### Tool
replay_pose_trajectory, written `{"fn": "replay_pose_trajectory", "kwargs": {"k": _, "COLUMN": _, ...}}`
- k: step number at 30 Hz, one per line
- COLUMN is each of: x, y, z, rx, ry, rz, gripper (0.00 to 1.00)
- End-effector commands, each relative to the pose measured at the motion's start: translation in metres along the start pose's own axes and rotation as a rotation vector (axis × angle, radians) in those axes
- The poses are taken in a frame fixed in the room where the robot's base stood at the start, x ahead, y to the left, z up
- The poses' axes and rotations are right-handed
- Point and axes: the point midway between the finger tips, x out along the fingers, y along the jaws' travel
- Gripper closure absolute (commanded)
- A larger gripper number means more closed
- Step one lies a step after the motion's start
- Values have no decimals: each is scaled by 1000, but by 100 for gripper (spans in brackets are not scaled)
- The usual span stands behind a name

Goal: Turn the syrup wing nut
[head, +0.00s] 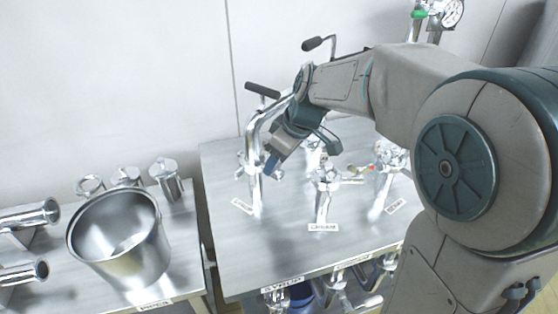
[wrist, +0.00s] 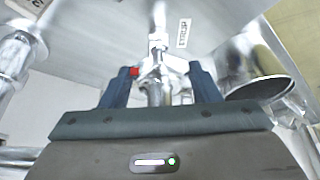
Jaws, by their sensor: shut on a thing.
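My gripper (head: 271,164) reaches down to the left metal tap (head: 256,195) on the steel table. In the wrist view my gripper (wrist: 163,76) has its blue fingers on either side of a shiny wing nut (wrist: 151,72) on the tap's column, shut on it. A small red mark (wrist: 134,71) shows beside the left finger. A small label (head: 242,206) lies at the tap's foot; it also shows in the wrist view (wrist: 184,33), too small to read surely. In the head view my gripper hides most of the wing nut.
A middle tap (head: 323,198) stands behind a CREAM label (head: 323,227), with another tap (head: 385,185) to its right. A steel pot (head: 120,245) and several metal parts stand on the left table. A black-handled lever (head: 262,90) rises behind.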

Motion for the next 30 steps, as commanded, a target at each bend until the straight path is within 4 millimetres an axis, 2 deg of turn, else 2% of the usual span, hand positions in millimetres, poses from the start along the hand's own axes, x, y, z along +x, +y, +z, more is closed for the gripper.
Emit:
{"fn": "replay_pose_trajectory", "kwargs": {"k": 15, "x": 0, "y": 0, "z": 0, "rx": -19, "ry": -1, "rz": -7, "gripper": 67}}
{"fn": "replay_pose_trajectory", "kwargs": {"k": 16, "x": 0, "y": 0, "z": 0, "rx": -19, "ry": -1, "rz": -7, "gripper": 38}}
{"fn": "replay_pose_trajectory", "kwargs": {"k": 18, "x": 0, "y": 0, "z": 0, "rx": -19, "ry": -1, "rz": -7, "gripper": 22}}
{"fn": "replay_pose_trajectory", "kwargs": {"k": 26, "x": 0, "y": 0, "z": 0, "rx": -18, "ry": -1, "rz": -7, "gripper": 22}}
{"fn": "replay_pose_trajectory", "kwargs": {"k": 30, "x": -9, "y": 1, "z": 0, "rx": -19, "ry": 1, "rz": -5, "gripper": 22}}
